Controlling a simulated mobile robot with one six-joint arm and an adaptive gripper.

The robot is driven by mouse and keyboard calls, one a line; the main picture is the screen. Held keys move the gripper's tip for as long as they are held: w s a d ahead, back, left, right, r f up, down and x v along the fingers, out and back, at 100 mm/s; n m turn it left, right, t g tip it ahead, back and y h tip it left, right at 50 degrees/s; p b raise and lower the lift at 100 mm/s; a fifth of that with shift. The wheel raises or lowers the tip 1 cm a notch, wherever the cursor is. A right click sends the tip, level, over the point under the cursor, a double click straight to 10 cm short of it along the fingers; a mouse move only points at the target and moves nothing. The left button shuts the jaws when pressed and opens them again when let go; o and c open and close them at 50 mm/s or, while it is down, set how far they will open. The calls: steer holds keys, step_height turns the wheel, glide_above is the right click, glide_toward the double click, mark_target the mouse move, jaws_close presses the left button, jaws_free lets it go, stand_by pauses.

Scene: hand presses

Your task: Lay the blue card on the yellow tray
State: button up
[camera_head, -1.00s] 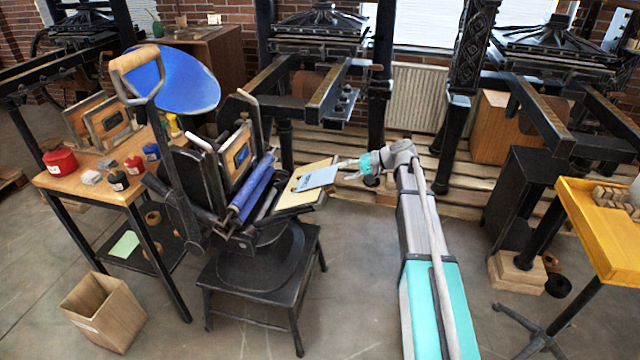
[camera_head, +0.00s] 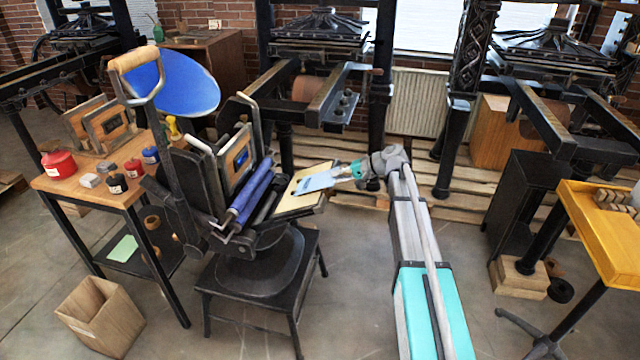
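The blue card (camera_head: 314,182) is pale blue and lies tilted on the cream-coloured bed (camera_head: 296,200) of the hand press, near its right end. My gripper (camera_head: 339,173) reaches in from the right, with its fingertips at the card's right edge. The fingers are small and overlap the card, so I cannot tell whether they are shut on it. The yellow tray (camera_head: 598,232) stands at the right on a dark stand and is partly cut off by the picture edge.
Several small blocks (camera_head: 615,198) sit on the tray's far part. The black press (camera_head: 190,185) with a blue disc (camera_head: 175,80) stands left of my arm on a dark stool (camera_head: 262,292). Open floor lies between my arm and the tray stand.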

jaws_close()
steer(key=shift+d+r, duration=0.1)
steer(key=shift+d, duration=0.1)
steer(key=shift+p+v, duration=0.75)
steer(key=shift+v, duration=0.5)
steer(key=shift+w, duration=0.1)
steer(key=shift+r, duration=0.1)
steer(key=shift+s+d+r+p, duration=0.15)
steer(key=shift+d+r+p, duration=0.3)
steer(key=shift+r+p, duration=0.3)
steer(key=shift+s+d+r+p, duration=0.1)
steer(key=shift+d+r+p, duration=0.3)
steer(key=shift+r+p, duration=0.3)
steer(key=shift+s+d+r+p, duration=0.15)
steer(key=shift+d+r+p, duration=0.3)
steer(key=shift+r+p, duration=0.25)
step_height(320, 180, up, 28)
steer(key=p, duration=2.8)
